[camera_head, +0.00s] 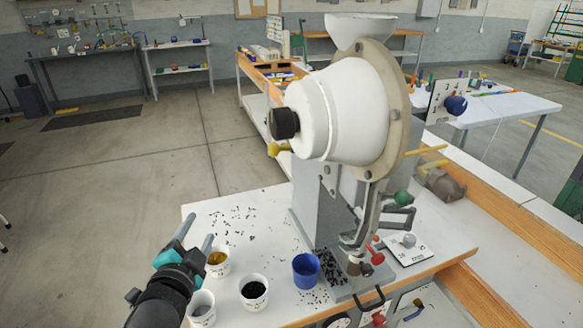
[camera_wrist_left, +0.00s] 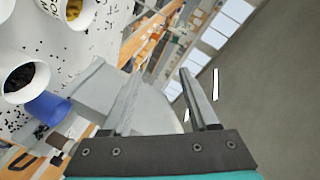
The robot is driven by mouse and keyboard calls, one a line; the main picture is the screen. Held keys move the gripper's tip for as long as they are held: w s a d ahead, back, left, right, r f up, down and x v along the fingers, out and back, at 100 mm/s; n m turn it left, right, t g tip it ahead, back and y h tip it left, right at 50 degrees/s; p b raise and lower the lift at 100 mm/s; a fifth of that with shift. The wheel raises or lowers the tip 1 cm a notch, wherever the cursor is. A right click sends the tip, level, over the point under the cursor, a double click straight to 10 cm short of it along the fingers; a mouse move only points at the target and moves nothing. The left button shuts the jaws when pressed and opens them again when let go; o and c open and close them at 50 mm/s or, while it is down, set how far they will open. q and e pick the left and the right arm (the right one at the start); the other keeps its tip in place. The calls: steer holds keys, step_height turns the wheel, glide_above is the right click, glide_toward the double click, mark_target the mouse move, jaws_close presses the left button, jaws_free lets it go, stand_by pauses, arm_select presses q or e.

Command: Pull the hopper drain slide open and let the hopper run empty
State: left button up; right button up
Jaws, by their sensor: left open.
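The eyelet press (camera_head: 305,205) stands on a white-topped bench. It carries a big white drum-shaped hopper (camera_head: 345,110) with a black knob (camera_head: 284,123) and a white funnel (camera_head: 360,28) above. A yellow knob (camera_head: 278,149) sticks out at the drum's lower left; I cannot tell for sure whether it is the drain slide's handle. The drum's inside is hidden. My left gripper (camera_head: 198,230) is open and empty, left of the press and below the drum, apart from both. In the left wrist view its fingers (camera_wrist_left: 163,85) are spread, with the press beyond them. My right gripper is out of view.
Near my left gripper stand a cup with yellowish contents (camera_head: 217,265), a cup of black pieces (camera_head: 254,292), a blue cup (camera_head: 306,270) and another white cup (camera_head: 201,309). Small black bits lie scattered on the bench top (camera_head: 272,204). Open floor lies left of the bench.

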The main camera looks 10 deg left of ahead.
mark_target(279, 149)
arm_select(q)
steer(key=w+d+r+m+t+h, duration=0.1)
steer(key=w+r+m+t+h, duration=0.15)
steer(key=r+m+h, duration=0.55)
steer(key=w+d+r+m+t+h, duration=0.1)
steer(key=r+m+t+h, duration=0.3)
steer(key=r+m, duration=0.7)
steer(key=w+d+m+g+h+p, duration=0.1)
steer(key=d+m+g+h, duration=0.1)
steer(key=d+m+g, duration=0.2)
steer(key=w+d+f+m+g+h+p, duration=0.1)
steer(key=d+m+g, duration=0.3)
steer(key=m, duration=0.4)
steer(key=w+d+f+m+g+h+p, duration=0.1)
steer(key=w+d+m+g+h+p, duration=0.1)
steer(key=m, duration=0.5)
steer(key=shift+w+d+g+h+p, duration=0.2)
steer(key=shift+d+g+h, duration=0.3)
steer(key=shift+d, duration=0.4)
steer(key=shift+w+d+g+h+p, duration=0.1)
steer(key=shift+d+g+h+p, duration=0.25)
steer(key=shift+d, duration=0.5)
steer(key=shift+w+d+f, duration=0.1)
steer(key=shift+w+d, duration=0.25)
steer(key=shift+d, duration=0.2)
